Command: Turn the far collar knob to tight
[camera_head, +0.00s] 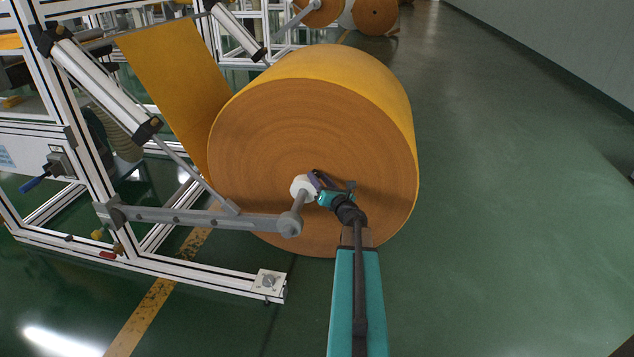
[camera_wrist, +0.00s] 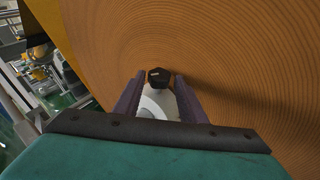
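A large orange felt roll (camera_head: 300,130) hangs on a shaft, its round end face towards the head camera. A white collar (camera_head: 300,187) sits at the centre of that face; it also shows in the wrist view (camera_wrist: 154,104). A dark knob (camera_wrist: 158,76) on the collar lies between the tips of my gripper's two purple fingers (camera_wrist: 159,78). A narrow gap shows on each side of the knob, so the fingers look open around it. In the head view my gripper (camera_head: 316,182) is at the collar and covers the knob. The roll hides its other end.
A grey support arm (camera_head: 200,216) runs from the white frame (camera_head: 85,150) to the shaft end (camera_head: 291,226), just left of my gripper. The roll's face is close beyond the fingers. The green floor (camera_head: 510,200) on the right is clear. More rolls (camera_head: 375,15) stand behind.

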